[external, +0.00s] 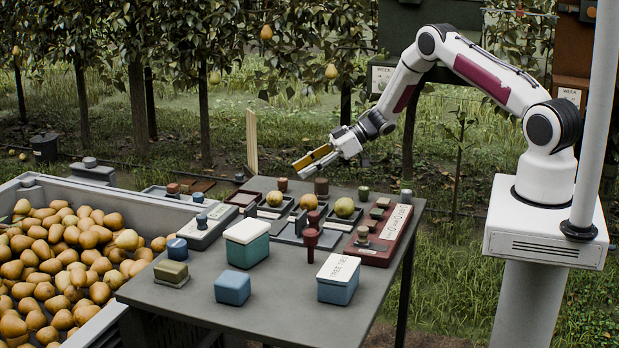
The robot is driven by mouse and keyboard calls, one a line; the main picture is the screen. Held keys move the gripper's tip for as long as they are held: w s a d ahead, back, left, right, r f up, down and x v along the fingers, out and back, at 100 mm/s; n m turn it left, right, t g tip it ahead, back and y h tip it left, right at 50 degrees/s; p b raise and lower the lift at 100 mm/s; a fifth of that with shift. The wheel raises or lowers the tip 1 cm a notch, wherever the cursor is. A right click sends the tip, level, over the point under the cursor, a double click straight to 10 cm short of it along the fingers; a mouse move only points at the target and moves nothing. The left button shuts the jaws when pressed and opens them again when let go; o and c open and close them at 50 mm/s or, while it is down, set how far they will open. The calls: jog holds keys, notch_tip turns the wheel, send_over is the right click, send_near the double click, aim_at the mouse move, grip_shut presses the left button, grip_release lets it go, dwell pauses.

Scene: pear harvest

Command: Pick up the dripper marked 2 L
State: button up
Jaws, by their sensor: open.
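My gripper (314,158) hangs in the air above the back of the grey table (200,300), its jaws open and nothing seen between them. I cannot read a "2 L" mark on anything, so I cannot tell which piece is that dripper. Small capped pieces that could be drippers stand on the table: a dark red one (311,236) near the middle, a brown one (321,187) and a green one (363,193) at the back. A red tray (385,236) with lettering at the right holds several small pieces.
Lidded boxes stand in front: a teal one (247,249), a blue one (232,288) and a white-lidded one (338,282). Pears sit in dark trays (286,229) mid-table. A bin (100,318) of pears adjoins at left. A pale post (252,143) rises behind the table.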

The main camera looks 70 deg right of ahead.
aim_at(286, 179)
jog(key=shift+x, duration=1.3)
jog(key=shift+w+f, duration=0.1)
jog(key=shift+x, duration=2.5)
jog(key=shift+a, duration=0.1)
jog(key=c, duration=0.9)
